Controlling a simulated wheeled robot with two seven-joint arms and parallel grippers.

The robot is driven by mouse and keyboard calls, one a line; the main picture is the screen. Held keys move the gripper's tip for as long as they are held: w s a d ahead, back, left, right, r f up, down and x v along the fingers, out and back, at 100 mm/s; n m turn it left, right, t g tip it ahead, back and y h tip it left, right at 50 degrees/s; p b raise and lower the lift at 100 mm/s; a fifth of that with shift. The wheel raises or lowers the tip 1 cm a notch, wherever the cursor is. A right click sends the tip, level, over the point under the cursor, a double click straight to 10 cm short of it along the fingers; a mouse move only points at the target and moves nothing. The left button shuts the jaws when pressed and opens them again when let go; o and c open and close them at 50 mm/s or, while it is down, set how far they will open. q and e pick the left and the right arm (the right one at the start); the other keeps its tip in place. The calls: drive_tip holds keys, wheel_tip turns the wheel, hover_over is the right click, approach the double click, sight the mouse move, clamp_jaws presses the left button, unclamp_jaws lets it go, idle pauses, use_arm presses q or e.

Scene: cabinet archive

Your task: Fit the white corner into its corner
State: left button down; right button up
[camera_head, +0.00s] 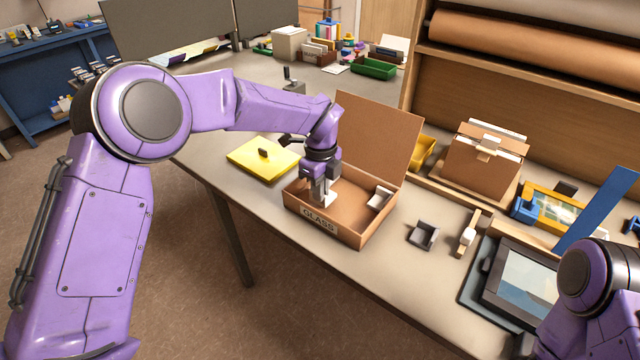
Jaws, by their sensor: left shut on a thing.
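My left gripper (321,193) points down inside the open brown box (331,229) labelled GLASS, near its left end. It is shut on a white corner (327,199), which is mostly hidden by the fingers. The piece is low in the box, close to the near-left corner; I cannot tell whether it touches the floor or walls. Another white corner (380,198) sits at the right end inside the box. A dark grey corner (423,235) lies on the table right of the box. My right arm shows at the lower right, but its gripper is out of view.
The box's lid (378,137) stands open at the back. A yellow panel with a dark knob (262,158) lies left of the box. A dark-framed picture (525,277) lies to the right. A wooden divider (455,196) and a yellow bin (422,153) stand behind the box's right side.

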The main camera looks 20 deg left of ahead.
use_arm(q)
drive_tip(key=shift+f, duration=0.4)
drive_tip(key=c, duration=1.1)
unclamp_jaws()
drive_tip(key=shift+c, duration=0.2)
drive_tip(key=shift+c, duration=0.9)
drive_tip(key=shift+r, duration=0.1)
drive_tip(key=shift+r+p, duration=1.85)
drive_tip(key=shift+r, duration=1.6)
